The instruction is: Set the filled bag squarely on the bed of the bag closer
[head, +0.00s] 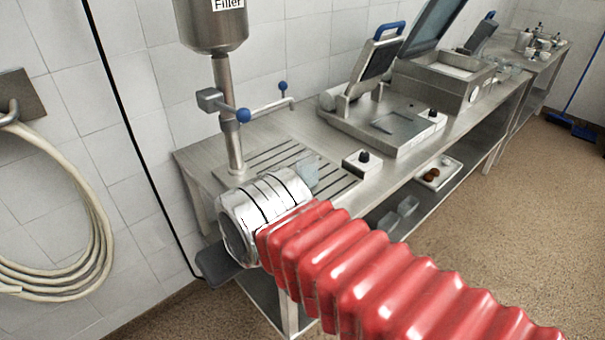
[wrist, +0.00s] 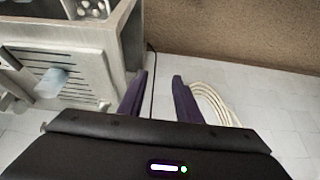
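A small pale blue, translucent bag (head: 307,171) lies on the slotted grate under the filler in the head view. It also shows on the grate at the left of the wrist view (wrist: 50,82). Further along the bench stands a steel machine with a raised, handled lid, apparently the bag closer (head: 395,128); its low bed is empty. My gripper (wrist: 159,80) has two purple fingers spread apart with nothing between them, off to the side of the bag. In the head view my wrist hides the fingers.
The filler (head: 210,25) has blue-knobbed levers (head: 243,115) above the grate. A small control box (head: 362,163) stands between the grate and the closer. A second open-lidded machine (head: 445,75) is beyond. A coiled hose (head: 50,230) hangs on the wall.

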